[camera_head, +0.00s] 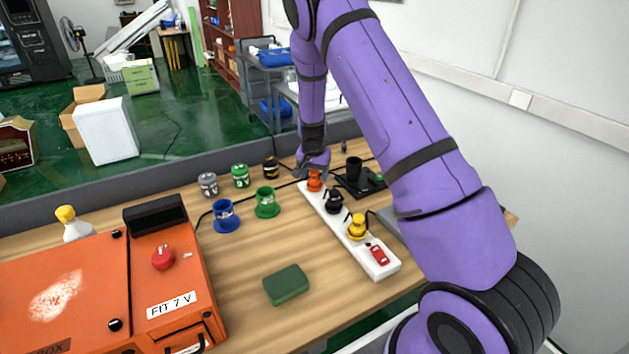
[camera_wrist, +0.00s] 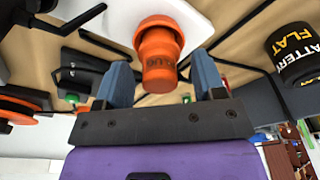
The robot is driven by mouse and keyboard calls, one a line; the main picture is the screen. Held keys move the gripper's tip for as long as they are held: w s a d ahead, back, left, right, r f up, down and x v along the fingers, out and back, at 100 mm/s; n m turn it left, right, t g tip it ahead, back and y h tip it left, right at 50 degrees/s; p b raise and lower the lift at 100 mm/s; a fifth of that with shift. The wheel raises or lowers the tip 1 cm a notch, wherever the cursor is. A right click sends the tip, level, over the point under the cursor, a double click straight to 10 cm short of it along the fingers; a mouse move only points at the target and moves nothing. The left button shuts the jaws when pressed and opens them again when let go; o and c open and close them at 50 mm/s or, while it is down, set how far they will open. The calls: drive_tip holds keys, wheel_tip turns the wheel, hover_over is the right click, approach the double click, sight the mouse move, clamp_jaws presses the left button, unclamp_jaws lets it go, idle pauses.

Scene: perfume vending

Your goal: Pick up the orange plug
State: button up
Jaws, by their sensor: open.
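The orange plug (camera_head: 314,181) sits at the far end of a white power strip (camera_head: 382,267) on the wooden table. It also shows in the wrist view (camera_wrist: 159,60), with its narrower end toward my gripper. My gripper (camera_head: 312,164) is above the far end of the strip, close to the plug. In the wrist view its two blue-grey fingers (camera_wrist: 160,82) are apart, one on each side of the plug's narrow end. Clear gaps show between the fingers and the plug. Nothing is held.
A black plug (camera_head: 334,201) and a yellow plug (camera_head: 357,226) stand on the same strip. Blue (camera_head: 226,216) and green (camera_head: 267,203) cups are to the left, beside a large orange box (camera_head: 80,289). A dark cup (camera_head: 354,168) stands close on the right. Cables run across the table.

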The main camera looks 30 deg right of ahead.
drive_tip(key=shift+f, duration=0.1)
drive_tip(key=c, duration=1)
